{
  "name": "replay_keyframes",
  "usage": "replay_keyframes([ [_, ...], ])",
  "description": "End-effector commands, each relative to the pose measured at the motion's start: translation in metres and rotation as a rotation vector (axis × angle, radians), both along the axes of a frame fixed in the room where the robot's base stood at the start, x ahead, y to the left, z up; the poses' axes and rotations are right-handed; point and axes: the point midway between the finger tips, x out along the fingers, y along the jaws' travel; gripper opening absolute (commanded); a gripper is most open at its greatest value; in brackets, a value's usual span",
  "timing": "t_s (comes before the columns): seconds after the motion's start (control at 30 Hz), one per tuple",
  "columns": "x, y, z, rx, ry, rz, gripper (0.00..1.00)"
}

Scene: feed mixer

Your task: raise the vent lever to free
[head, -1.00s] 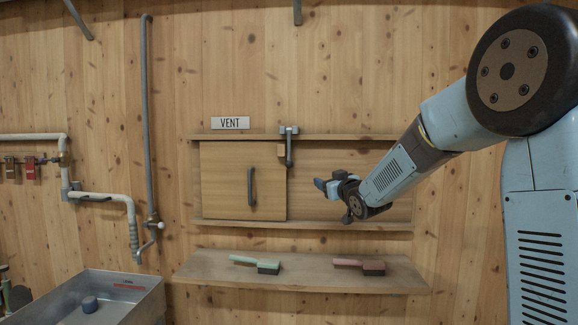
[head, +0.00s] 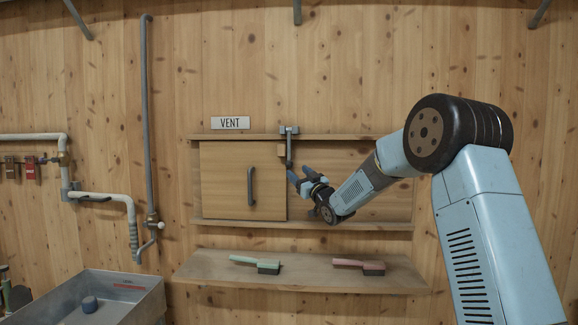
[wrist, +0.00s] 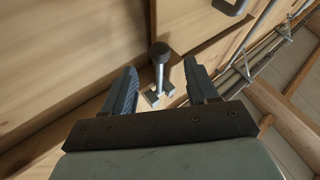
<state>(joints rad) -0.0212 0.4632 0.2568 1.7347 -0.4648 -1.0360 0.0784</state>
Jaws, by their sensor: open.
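The vent lever (head: 289,150) is a grey metal handle hanging down from a bracket (head: 289,130) on the top rail, at the right edge of the wooden vent panel (head: 222,185). My gripper (head: 300,173) is open and empty, just right of and below the lever's lower end. In the wrist view the lever's round dark end (wrist: 160,50) shows between my two open fingers (wrist: 160,67), with a visible gap on both sides. I cannot tell how far ahead of the fingertips it is.
The panel carries a dark vertical handle (head: 251,186), and a VENT sign (head: 230,123) is above it. A shelf (head: 215,270) below holds a green brush (head: 266,267) and a red brush (head: 371,267). Pipes (head: 148,110) and a metal bin (head: 140,292) are on the left.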

Motion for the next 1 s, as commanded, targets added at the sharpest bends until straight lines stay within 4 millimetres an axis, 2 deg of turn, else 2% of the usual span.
replay_keyframes([
  [0.2,0.029,0.022,0.014,0.001,0.0,0.001,0.58],
  [0.4,0.048,0.036,0.023,0.0,0.0,0.001,0.58],
  [0.6,0.056,0.042,0.028,-0.001,0.001,0.001,0.58],
  [0.87,0.057,0.043,0.028,0.0,0.001,0.001,0.58],
  [1.0,0.056,0.043,0.028,0.0,0.001,0.001,0.48],
])
